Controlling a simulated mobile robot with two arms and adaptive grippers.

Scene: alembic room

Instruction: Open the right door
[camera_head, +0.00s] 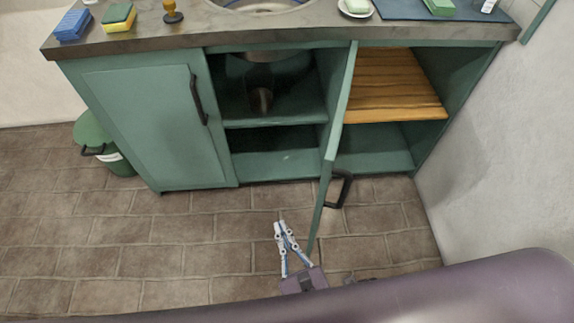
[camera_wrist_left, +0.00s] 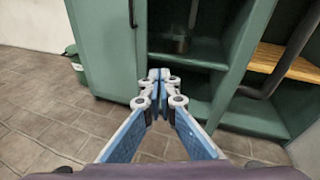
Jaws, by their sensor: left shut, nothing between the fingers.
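The right door (camera_head: 332,150) of the green sink cabinet stands swung out from the cabinet front, seen nearly edge-on. Its black handle (camera_head: 342,188) is on the side facing right. The compartment under the sink is open to view. My left gripper (camera_head: 280,228) is shut and empty, low in front of the cabinet, to the left of the door's free edge. In the left wrist view its fingertips (camera_wrist_left: 158,75) meet, with the door (camera_wrist_left: 240,60) to their right. Whether the gripper touches the door I cannot tell. My right gripper is not in view.
The left door (camera_head: 155,125) is closed. A green bin (camera_head: 92,135) stands at the left. A wooden shelf (camera_head: 395,85) is in the open right compartment. Sponges (camera_head: 118,17) lie on the counter. A white wall (camera_head: 490,150) bounds the right. The brick-patterned floor in front is clear.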

